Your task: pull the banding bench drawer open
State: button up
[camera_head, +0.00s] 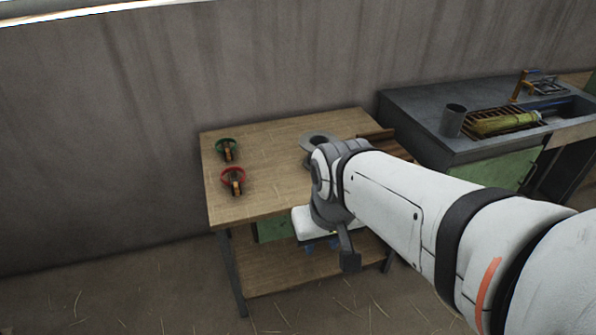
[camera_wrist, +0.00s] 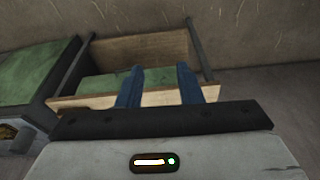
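The banding bench (camera_head: 265,190) is a wooden table with a lower shelf, standing against the wall. Its green drawer front (camera_head: 275,228) shows under the tabletop edge, partly covered by my arm. The drawer front (camera_wrist: 105,84) also shows in the wrist view, where the scene appears upside down. It looks shut, with no drawer interior visible. I cannot make out a handle. My gripper (camera_wrist: 160,68) is open, its two blue fingers apart in front of the drawer front with nothing visibly held between them. Whether they touch the drawer is unclear. In the head view my gripper (camera_head: 322,246) is mostly hidden.
A green ring tool (camera_head: 227,148), a red ring tool (camera_head: 233,181) and a grey spool (camera_head: 313,145) lie on the bench top. Floor in front left is clear.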

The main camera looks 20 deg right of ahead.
jog(key=w+f+m+y+b, duration=0.3)
jog(key=w+f+y+b, duration=0.2)
jog(key=w+f+b, duration=0.45)
jog(key=w+f+m+y+b, duration=0.2)
jog(key=w+f+y+b, duration=0.4)
jog(key=f, duration=0.7)
jog(key=w+d+f+m+t+h+b, duration=0.2)
jog(key=w+d+f+m+t+b, duration=0.35)
jog(key=d+f, duration=0.5)
jog(key=w+d+f+m+t+h+b, duration=0.25)
jog(key=w+d+f+t+b, duration=0.3)
jog(key=w+d+f, duration=0.4)
jog(key=shift+m+t, duration=0.4)
jog(key=shift+t, duration=0.1)
jog(key=w, duration=0.1)
jog(key=w+a+f, duration=0.1)
jog(key=w, duration=0.1)
jog(key=w+f, duration=0.1)
jog(key=w, duration=0.1)
jog(key=shift+w+a, duration=0.1)
jog(key=shift+a, duration=0.1)
jog(key=shift+y, duration=0.25)
jog(key=shift+c, duration=0.4)
grip_shut()
